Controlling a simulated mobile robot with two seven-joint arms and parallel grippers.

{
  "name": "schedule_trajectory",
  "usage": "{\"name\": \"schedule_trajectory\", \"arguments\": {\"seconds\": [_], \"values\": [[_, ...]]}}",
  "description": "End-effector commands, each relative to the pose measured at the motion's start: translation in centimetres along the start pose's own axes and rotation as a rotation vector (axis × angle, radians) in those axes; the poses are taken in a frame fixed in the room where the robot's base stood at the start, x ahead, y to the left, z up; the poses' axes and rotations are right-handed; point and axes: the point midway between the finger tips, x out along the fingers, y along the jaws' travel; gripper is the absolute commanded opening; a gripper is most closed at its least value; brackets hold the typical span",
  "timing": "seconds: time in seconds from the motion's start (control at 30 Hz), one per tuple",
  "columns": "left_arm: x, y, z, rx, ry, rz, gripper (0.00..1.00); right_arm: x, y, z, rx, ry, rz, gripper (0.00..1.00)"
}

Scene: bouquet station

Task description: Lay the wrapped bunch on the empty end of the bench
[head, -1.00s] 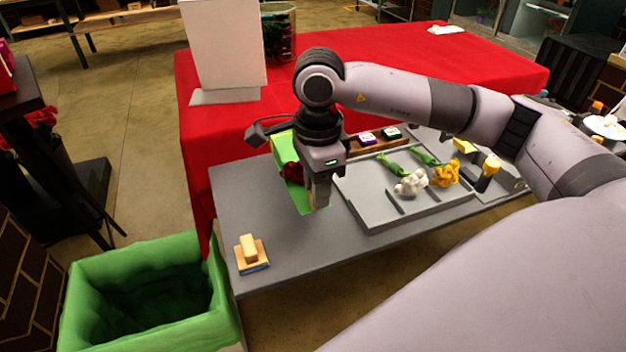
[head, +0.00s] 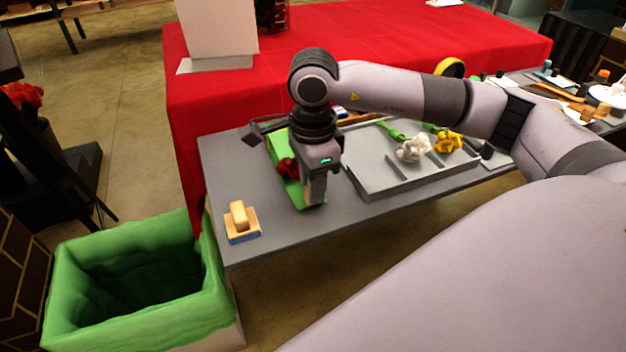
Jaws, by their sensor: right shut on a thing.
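My right gripper (head: 314,198) points down over the left part of the grey bench (head: 222,172). It is shut on the wrapped bunch (head: 281,149), which has a green wrap and a dark red bloom. The gripper and wrist hide part of the bunch. The bunch is at or just above the bench top, left of the grey tray; I cannot tell whether it touches. My left gripper is not in view.
A wooden-handled brush (head: 240,222) lies at the bench's front left corner. The grey divided tray (head: 375,188) holds white and yellow flowers. A green-lined bin (head: 75,275) stands at the lower left. A red-covered table (head: 400,35) is behind.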

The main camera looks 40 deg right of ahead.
Motion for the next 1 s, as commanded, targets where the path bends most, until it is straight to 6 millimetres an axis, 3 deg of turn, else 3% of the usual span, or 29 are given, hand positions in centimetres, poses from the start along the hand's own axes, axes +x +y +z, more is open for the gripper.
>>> {"name": "schedule_trajectory", "arguments": {"seconds": [0.37, 1.0], "values": [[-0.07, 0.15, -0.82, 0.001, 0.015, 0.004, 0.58, -0.06, -0.01, 0.03, 0.000, -0.001, -0.001, 0.00], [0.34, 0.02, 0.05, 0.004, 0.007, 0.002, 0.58, 0.08, 0.00, 0.03, 0.000, -0.001, -0.001, 0.00]]}}
